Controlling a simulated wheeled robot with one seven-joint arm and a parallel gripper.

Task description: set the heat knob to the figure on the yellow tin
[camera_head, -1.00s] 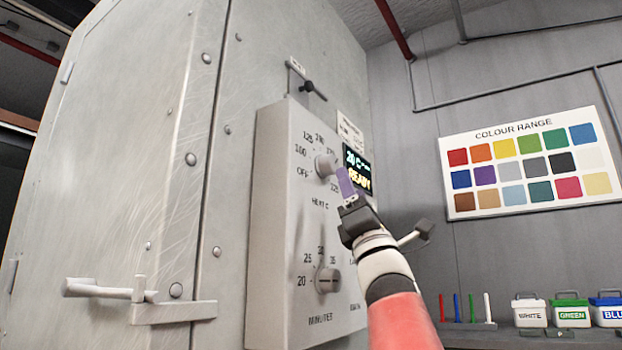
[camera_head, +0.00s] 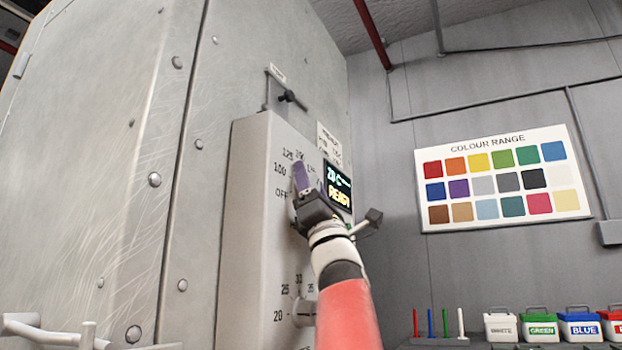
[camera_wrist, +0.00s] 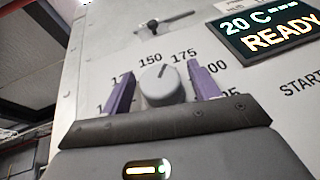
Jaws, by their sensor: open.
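The heat knob (camera_wrist: 162,88) is a round grey knob on the oven's control panel (camera_wrist: 240,95). In the wrist view it sits between the two purple fingers of my gripper (camera_wrist: 161,76), which are open with a gap visible on each side. The mark on its face points up, between the printed 150 and 175; lower figures are partly hidden by the fingers. In the head view my gripper (camera_head: 311,182) is at the panel's upper dial and hides the knob. The yellow tin is not in view.
A lit display (camera_head: 338,187) reads 20 C and READY, close right of my gripper. The minutes knob (camera_head: 303,312) is below. White (camera_head: 501,328), green (camera_head: 539,329), blue (camera_head: 580,328) and red (camera_head: 613,327) tins stand at lower right, under a colour chart (camera_head: 503,180).

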